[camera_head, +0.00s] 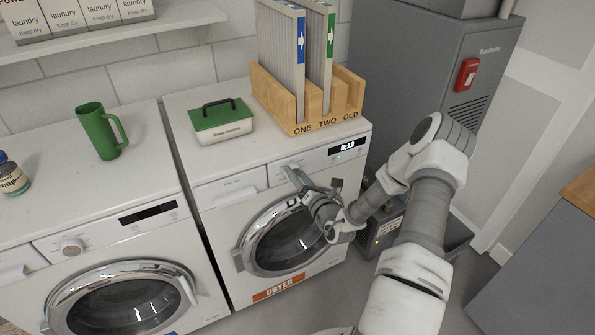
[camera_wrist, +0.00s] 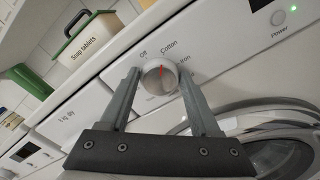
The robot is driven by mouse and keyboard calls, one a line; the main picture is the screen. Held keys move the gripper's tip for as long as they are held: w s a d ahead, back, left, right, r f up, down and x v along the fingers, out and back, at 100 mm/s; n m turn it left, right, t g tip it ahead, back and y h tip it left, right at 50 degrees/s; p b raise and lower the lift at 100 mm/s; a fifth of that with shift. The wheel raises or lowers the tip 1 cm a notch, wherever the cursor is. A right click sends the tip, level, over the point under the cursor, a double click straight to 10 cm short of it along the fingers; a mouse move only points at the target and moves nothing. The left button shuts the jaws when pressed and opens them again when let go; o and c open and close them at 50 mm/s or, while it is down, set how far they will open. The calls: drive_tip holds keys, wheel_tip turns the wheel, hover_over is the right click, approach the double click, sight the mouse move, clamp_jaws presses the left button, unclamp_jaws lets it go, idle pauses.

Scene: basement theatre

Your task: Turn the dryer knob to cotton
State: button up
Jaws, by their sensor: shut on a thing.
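The dryer (camera_head: 215,205), with its orange DRYER label, is at the centre of the head view. Its round light knob (camera_wrist: 157,84) is in the middle of the wrist view, with a red mark on its face. The mark points upward, toward the start of the word Cotton and to the right of Off; Iron is further right. My gripper (camera_wrist: 159,75) is shut on the knob, one finger on each side.
A washer (camera_head: 115,225) stands left of the dryer. On the dryer are a green-lidded soap box (camera_head: 222,118) and a wooden filter rack (camera_head: 286,106). A green mug (camera_head: 97,133) stands on the washer. A grey furnace (camera_head: 425,55) is behind my arm.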

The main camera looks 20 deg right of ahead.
drive_tip(key=shift+f+m, duration=0.1)
drive_tip(key=shift+m, duration=0.4)
drive_tip(key=o, duration=1.4)
drive_tip(key=shift+c, duration=0.2)
drive_tip(key=s+p, duration=0.2)
drive_tip(key=s, duration=1.5)
drive_tip(key=shift+s+d, duration=0.2)
drive_tip(key=shift+d, duration=0.1)
